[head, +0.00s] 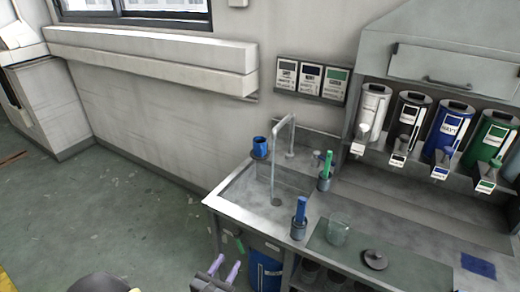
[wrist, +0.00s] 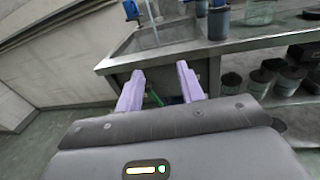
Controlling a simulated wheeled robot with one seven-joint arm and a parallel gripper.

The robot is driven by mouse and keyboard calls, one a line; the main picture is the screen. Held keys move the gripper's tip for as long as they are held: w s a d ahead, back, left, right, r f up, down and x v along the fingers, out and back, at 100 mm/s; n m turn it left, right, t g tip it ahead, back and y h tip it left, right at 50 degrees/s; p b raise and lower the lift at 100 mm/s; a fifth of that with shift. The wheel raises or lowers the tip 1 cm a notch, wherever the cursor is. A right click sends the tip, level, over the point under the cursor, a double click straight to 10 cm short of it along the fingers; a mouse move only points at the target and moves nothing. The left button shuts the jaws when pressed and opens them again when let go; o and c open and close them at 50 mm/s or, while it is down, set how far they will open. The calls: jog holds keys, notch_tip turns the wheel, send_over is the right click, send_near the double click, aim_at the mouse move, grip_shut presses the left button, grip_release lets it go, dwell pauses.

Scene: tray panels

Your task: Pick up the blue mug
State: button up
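The blue mug (head: 260,147) stands upright at the back left corner of the sink counter, left of the tall faucet. In the wrist view a blue object that looks like the same mug (wrist: 132,10) is partly cut off at the top edge. My gripper (head: 225,268) is at the bottom of the head view, in front of the counter and well short of the mug. In the wrist view my gripper (wrist: 160,78) shows two lilac fingers spread apart with nothing between them.
The faucet (head: 275,165) rises just right of the mug. A grey cup with a blue item (head: 299,229), a glass beaker (head: 338,230) and a dark lid (head: 374,259) stand on the front counter. A blue bin (head: 265,270) sits below. The floor at left is open.

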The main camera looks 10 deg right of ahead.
jog(key=s+d+r+m+g+y, duration=0.1)
jog(key=s+d+r+m+g, duration=0.3)
jog(key=d+m+g, duration=0.5)
jog(key=s+d+r+m+g+y, duration=0.1)
jog(key=s+d+r+m+g, duration=0.1)
jog(key=s+d+m+g, duration=0.65)
jog(key=w+r+m+t+y, duration=0.4)
jog(key=r+m+y, duration=0.3)
jog(key=m, duration=0.5)
jog(key=shift+d+r+t, duration=0.15)
jog(key=shift+r+t, duration=0.4)
jog(key=shift+r, duration=0.15)
jog(key=shift+s, duration=0.1)
